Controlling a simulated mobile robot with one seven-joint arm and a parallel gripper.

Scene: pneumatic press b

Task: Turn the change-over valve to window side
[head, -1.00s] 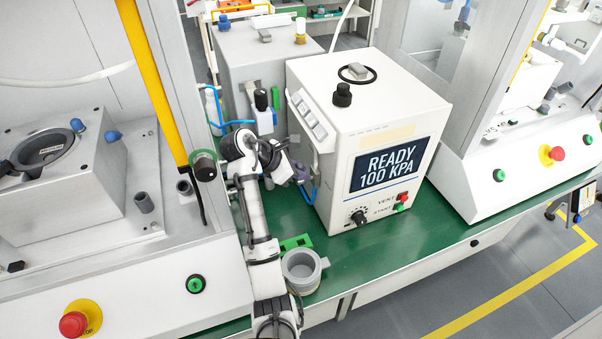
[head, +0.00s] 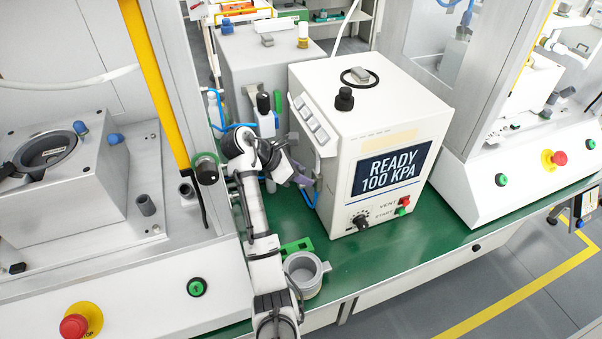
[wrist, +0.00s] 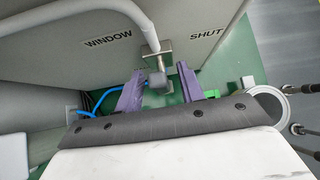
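The change-over valve (wrist: 156,62) shows in the wrist view on a grey panel, as a small metal block with a grey rounded end piece (wrist: 157,82). The label WINDOW (wrist: 108,41) is left of it and SHUT (wrist: 206,34) is right. My gripper (wrist: 160,70) has its two purple fingers apart, one on each side of the grey end piece. Gaps show between the piece and both fingers, so it is not clamped. In the head view my gripper (head: 301,180) is beside the left side of the white READY 100 KPA box (head: 350,130); the valve cannot be made out there.
A pale pipe (wrist: 141,20) comes down to the valve in the wrist view. Blue tubes (head: 313,197) hang close to my gripper. A grey round cup (head: 303,273) and a green part (head: 297,246) stand below on the green bench (head: 370,258). A grey box (head: 255,65) stands behind.

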